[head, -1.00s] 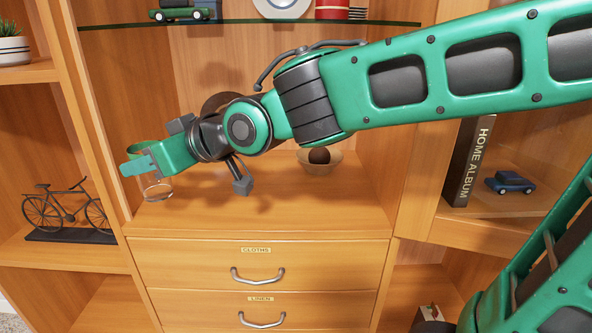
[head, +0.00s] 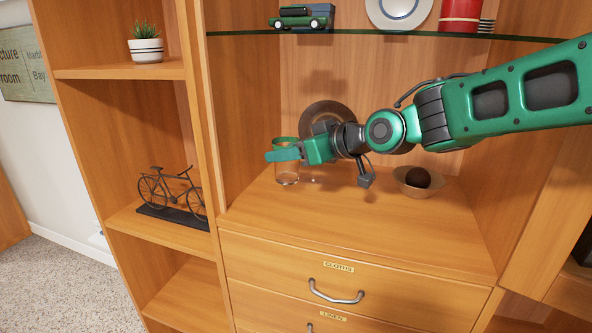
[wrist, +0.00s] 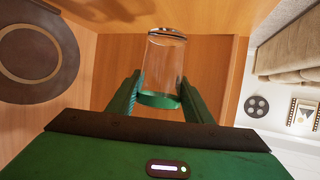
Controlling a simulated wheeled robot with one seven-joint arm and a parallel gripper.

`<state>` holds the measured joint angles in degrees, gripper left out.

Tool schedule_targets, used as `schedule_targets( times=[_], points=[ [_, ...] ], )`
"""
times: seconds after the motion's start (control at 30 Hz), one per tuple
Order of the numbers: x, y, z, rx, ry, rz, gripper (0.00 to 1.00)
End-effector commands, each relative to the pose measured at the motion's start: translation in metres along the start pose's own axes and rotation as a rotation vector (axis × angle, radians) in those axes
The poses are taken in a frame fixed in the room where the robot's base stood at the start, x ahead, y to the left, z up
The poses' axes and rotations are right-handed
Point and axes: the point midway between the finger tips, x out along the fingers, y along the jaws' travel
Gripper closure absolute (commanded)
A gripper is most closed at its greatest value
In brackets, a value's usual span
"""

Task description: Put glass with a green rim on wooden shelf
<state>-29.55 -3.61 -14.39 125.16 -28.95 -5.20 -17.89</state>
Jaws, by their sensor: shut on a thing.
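The glass with a green rim (head: 287,175) is clear and stands upright, held by its upper part in my gripper (head: 285,153). In the head view its base is at or just above the wooden shelf (head: 350,217); I cannot tell whether it touches. In the wrist view the glass (wrist: 166,62) sits between the two green fingers (wrist: 157,98), which are shut on it near the green rim. The wooden shelf is the broad top surface above the drawers, below the glass shelf.
A bowl with a dark ball (head: 416,182) stands at the right on the wooden surface. A round brown plate (head: 326,115) is behind my wrist. A glass shelf (head: 375,33) runs above. A bicycle model (head: 171,194) is in the left compartment. The front of the wooden surface is clear.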

Motion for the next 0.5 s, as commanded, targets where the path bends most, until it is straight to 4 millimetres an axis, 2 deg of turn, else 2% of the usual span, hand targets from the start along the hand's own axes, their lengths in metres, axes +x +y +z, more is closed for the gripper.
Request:
schedule_targets(
  times=[0.1, 0.27, 0.5],
  points=[
    [0.007, 0.011, 0.004, -0.001, 0.002, 0.001, 0.85],
    [0.01, 0.014, 0.009, -0.001, 0.001, 0.0, 0.85],
    [0.021, 0.013, 0.037, 0.001, -0.002, -0.001, 0.85]
  ],
)
